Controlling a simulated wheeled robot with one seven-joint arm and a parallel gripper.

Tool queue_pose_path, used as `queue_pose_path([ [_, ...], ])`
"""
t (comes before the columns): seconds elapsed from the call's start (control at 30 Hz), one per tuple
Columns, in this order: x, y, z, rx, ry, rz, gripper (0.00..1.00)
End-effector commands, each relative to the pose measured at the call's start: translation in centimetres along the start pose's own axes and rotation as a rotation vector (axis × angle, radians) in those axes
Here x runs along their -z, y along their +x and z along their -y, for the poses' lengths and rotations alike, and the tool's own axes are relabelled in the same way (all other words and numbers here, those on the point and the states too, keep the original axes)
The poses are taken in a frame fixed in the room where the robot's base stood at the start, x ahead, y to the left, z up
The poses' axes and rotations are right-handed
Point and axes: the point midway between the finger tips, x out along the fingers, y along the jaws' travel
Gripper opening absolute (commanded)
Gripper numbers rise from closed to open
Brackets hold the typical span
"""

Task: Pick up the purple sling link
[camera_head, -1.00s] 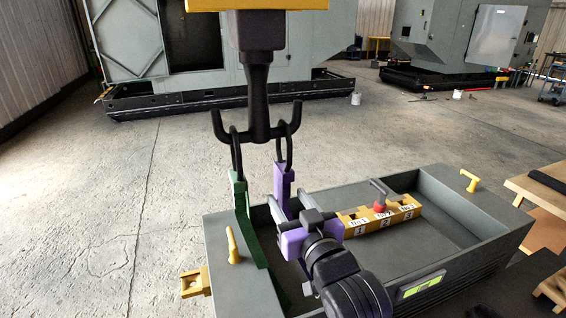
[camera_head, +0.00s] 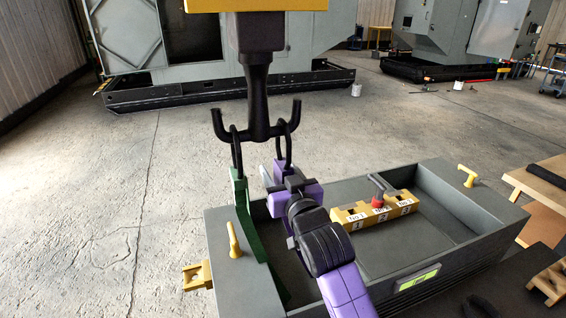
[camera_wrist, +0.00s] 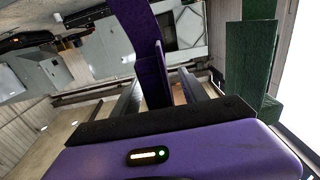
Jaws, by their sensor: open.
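The purple sling link (camera_head: 281,171) hangs by a black loop from the right prong of the black hook (camera_head: 258,130). Its lower part is hidden behind my gripper in the head view. My gripper (camera_head: 272,181) is open at the link's height. In the wrist view the purple link (camera_wrist: 146,48) extends down between the two grey fingers of my gripper (camera_wrist: 160,85), which are apart on either side of it. Whether either finger touches it I cannot tell. A green sling link (camera_head: 241,200) hangs from the left prong, and it also shows at the right in the wrist view (camera_wrist: 248,65).
A grey open-topped enclosure (camera_head: 480,222) stands below the hook, with yellow handles (camera_head: 233,242). A yellow numbered block (camera_head: 350,217) with a red-ended tool (camera_head: 377,200) sits inside it. A wooden table (camera_head: 540,190) is at the right. The floor at left is clear.

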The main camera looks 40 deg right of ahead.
Motion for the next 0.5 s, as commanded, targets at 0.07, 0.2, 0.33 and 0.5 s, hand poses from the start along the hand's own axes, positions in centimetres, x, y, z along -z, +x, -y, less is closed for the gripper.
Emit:
queue_pose_path([
  [0.07,-0.01,-0.03,0.01,0.000,0.000,0.000,0.51],
  [0.2,0.00,-0.04,0.01,0.000,0.000,0.000,0.25],
  [0.33,0.00,-0.05,0.01,0.000,0.000,0.000,0.00],
  [0.5,0.11,-0.06,0.01,0.000,0.000,-0.003,0.00],
])
